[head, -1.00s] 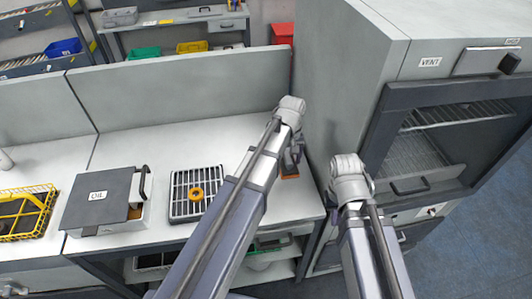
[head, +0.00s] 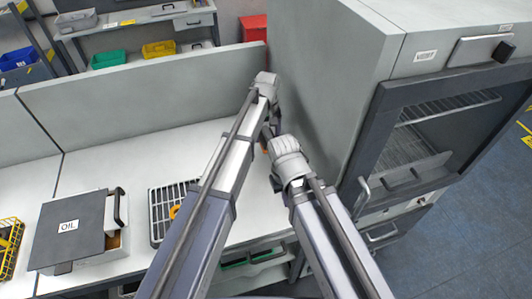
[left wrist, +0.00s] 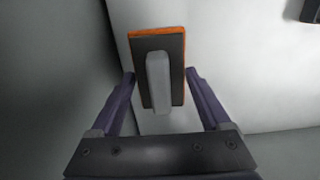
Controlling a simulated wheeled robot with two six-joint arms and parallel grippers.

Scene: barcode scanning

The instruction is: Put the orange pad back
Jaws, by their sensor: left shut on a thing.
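The orange pad (left wrist: 178,60) shows in the left wrist view as a dark plate with an orange edge and a grey handle. My left gripper (left wrist: 160,82) is shut on it, with one finger on each side. In the head view the left gripper (head: 268,132) is over the back right of the counter, close to the oven's side. Only a sliver of the pad shows there, behind my arms. I cannot tell whether the pad touches the counter. My right arm's wrist shows beside it, but its gripper fingers are hidden.
The grey oven (head: 345,110) stands at the right of the counter (head: 110,150). A back panel (head: 150,95) runs behind the counter. A lidded oil box (head: 75,235) and a rack (head: 165,205) with an orange ring stand at the left. The counter's back middle is bare.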

